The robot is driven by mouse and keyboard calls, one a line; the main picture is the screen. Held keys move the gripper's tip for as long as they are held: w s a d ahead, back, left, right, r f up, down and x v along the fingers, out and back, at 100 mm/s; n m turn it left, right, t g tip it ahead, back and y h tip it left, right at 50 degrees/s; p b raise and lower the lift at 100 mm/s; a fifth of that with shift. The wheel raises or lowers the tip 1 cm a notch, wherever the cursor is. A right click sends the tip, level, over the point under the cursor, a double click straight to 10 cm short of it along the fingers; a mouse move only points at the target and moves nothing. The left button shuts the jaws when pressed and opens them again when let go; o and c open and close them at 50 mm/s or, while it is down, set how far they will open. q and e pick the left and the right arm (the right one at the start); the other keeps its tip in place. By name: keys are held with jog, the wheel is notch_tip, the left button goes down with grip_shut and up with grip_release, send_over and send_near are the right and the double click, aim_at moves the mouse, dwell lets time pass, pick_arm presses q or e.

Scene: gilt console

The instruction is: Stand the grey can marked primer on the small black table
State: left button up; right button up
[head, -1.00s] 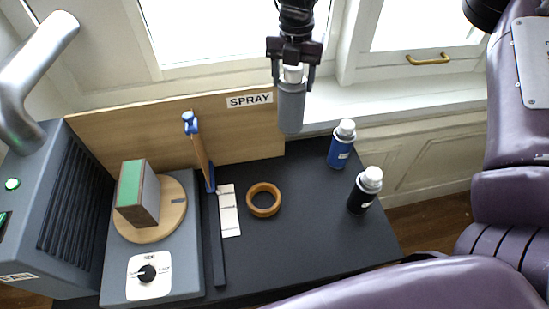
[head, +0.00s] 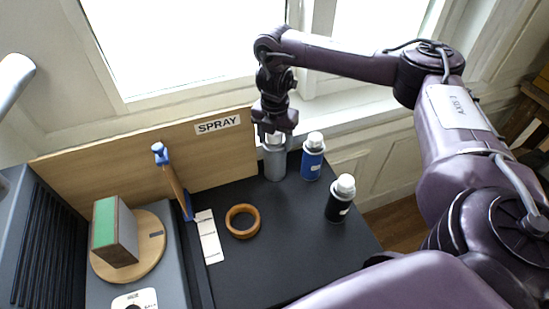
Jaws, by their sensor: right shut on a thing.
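The grey can (head: 274,163) with a pale cap is upright at the back of the black table (head: 288,240), left of the blue can. My right gripper (head: 274,136) comes down from above and is shut on its top. The can's base appears at or very near the table top; I cannot tell whether it touches. No primer marking is readable on it from here. My left gripper is not in view.
A blue can (head: 313,158) stands close to the right of the grey can, and a black can (head: 341,200) stands nearer the front. A wooden ring (head: 242,221) lies mid-table. A board marked SPRAY (head: 150,165) rises behind. The front centre is clear.

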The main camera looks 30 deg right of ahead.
aim_at(275, 156)
notch_tip(275, 156, down, 3)
jog(key=shift+f+b, duration=0.2)
jog(key=shift+b, duration=0.15)
notch_tip(275, 156, down, 3)
jog(key=shift+r, duration=0.1)
jog(key=shift+w+f, duration=0.1)
jog(key=shift+f, duration=0.2)
jog(key=o, duration=1.7)
